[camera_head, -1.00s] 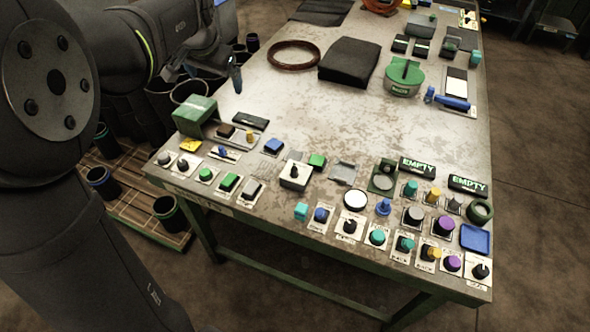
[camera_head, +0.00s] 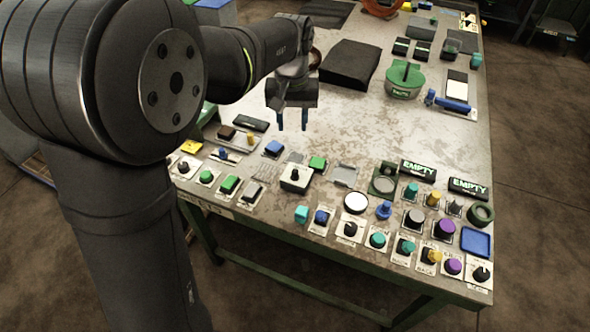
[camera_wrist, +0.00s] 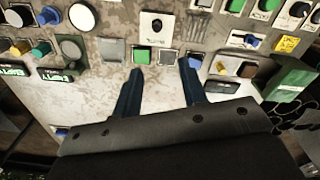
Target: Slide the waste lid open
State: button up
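No label that I can read as waste shows, so I cannot tell for certain which part is the waste lid. A round green container (camera_head: 403,91) with a flat green lid (camera_head: 407,73) on top stands at the right of the table. Its small label is too small to read. My gripper (camera_head: 292,128) hangs over the left middle of the table with blue fingers apart and nothing between them. It is well left of the round container. In the wrist view my gripper (camera_wrist: 160,66) points toward a green button (camera_wrist: 141,56) and a grey square plate (camera_wrist: 167,56).
Rows of buttons and knobs fill the table's near edge. A green box (camera_wrist: 288,79) shows at the right of the wrist view. A blue-handled part (camera_head: 449,103) lies right of the round container. The table's middle (camera_head: 350,125) is bare.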

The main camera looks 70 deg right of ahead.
send_near(295, 172)
jog(key=f, duration=0.9)
jog(key=shift+w+d+f, duration=0.1)
jog(key=shift+d+f, duration=0.15)
jog(key=shift+f, duration=0.1)
jog(key=shift+a, duration=0.1)
grip_shut()
